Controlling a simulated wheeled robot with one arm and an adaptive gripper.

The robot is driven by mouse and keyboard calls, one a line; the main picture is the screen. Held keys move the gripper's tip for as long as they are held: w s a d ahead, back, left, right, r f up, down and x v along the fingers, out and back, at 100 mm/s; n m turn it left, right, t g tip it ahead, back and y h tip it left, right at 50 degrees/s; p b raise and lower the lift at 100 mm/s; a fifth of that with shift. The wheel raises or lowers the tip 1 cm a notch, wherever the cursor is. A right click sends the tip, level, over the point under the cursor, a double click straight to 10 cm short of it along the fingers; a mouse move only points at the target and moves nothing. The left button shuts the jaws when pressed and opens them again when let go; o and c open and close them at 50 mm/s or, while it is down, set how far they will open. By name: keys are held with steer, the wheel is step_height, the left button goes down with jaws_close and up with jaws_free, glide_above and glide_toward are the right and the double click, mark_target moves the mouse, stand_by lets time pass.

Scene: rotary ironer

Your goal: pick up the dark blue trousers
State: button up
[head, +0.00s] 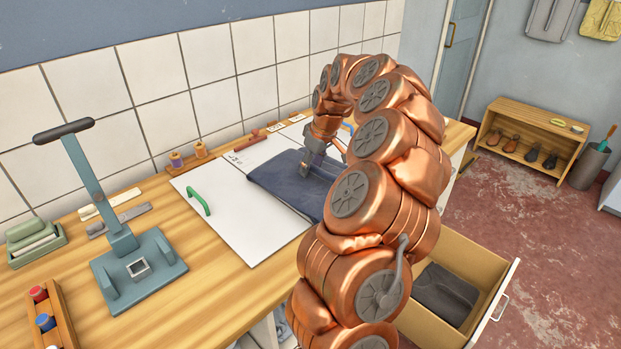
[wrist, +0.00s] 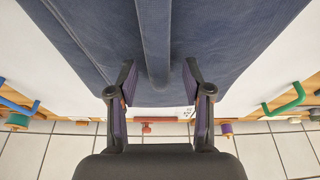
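The dark blue trousers (head: 272,178) lie folded on a white board (head: 232,222) on the wooden worktop. In the wrist view the trousers (wrist: 225,35) fill the upper middle, with a raised strip running between my fingers. My gripper (head: 308,168) is at the trousers, over their upper part in the head view. In the wrist view my gripper (wrist: 159,70) has its two fingers apart, one on each side of the strip. I cannot tell whether the fingertips touch the cloth. My arm hides the right part of the trousers in the head view.
The board has a green handle (head: 199,202) and a blue handle (wrist: 18,106). A teal press stand (head: 138,262) stands at the left. Thread spools (head: 177,160) sit by the tiled wall. An open drawer (head: 482,262) holding a dark grey garment (head: 446,294) juts out below, right.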

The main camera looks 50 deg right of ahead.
jaws_close()
steer(key=shift+a, duration=0.1)
stand_by(0.7)
